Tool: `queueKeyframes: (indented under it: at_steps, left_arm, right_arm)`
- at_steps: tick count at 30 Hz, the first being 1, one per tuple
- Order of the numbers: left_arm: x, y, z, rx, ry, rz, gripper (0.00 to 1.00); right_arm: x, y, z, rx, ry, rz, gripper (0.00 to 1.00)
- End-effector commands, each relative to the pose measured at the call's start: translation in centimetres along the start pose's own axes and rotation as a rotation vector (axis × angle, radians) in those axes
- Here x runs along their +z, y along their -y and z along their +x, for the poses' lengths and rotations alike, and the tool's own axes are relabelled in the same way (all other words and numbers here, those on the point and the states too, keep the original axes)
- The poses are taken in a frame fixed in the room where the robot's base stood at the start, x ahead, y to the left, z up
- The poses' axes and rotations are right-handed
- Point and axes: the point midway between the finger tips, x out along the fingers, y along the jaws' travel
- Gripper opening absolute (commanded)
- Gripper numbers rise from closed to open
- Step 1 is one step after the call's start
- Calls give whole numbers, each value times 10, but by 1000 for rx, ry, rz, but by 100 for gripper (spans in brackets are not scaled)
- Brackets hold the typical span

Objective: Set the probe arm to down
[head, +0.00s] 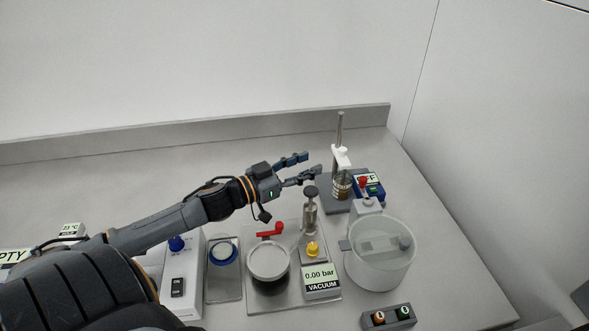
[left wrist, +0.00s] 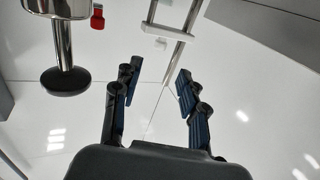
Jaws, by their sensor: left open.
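The probe arm, a white piece (head: 341,157) on a thin upright metal post, stands at the back right above a small beaker (head: 342,189) with brown contents. In the left wrist view a white bar (left wrist: 165,31) crosses metal rods and looks like the same arm. My left gripper (head: 312,164) is open and empty, just left of the post and apart from it. Its blue-padded fingers also show in the left wrist view (left wrist: 157,78), spread with nothing between them. Whether the probe tip is inside the beaker cannot be told. My right gripper is not in view.
A metal valve with a dark knob (head: 310,192) stands below my left gripper; the dark knob also shows in the left wrist view (left wrist: 65,81). A clear round tank (head: 380,265), a vacuum display (head: 320,279) and a red handle (head: 270,230) are nearer. The back counter is clear.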

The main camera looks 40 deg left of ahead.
Motion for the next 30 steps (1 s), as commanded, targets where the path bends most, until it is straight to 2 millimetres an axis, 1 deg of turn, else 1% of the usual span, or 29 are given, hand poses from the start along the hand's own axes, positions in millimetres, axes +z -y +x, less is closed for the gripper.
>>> queueKeyframes:
  at_steps: [1, 3, 9, 27, 30]
  left_arm:
    - [2, 0, -7, 0, 3, -3, 42]
    - [2, 0, -14, -1, 3, -2, 42]
    - [1, 0, -26, 0, 1, -1, 42]
    - [0, 0, -28, -1, 0, 0, 42]
    - [-5, 0, -28, 0, 0, 0, 42]
  right_arm:
    - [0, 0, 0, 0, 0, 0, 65]
    - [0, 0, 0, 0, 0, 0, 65]
    - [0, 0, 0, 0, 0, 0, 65]
    - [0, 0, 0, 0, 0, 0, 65]
    - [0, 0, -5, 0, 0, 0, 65]
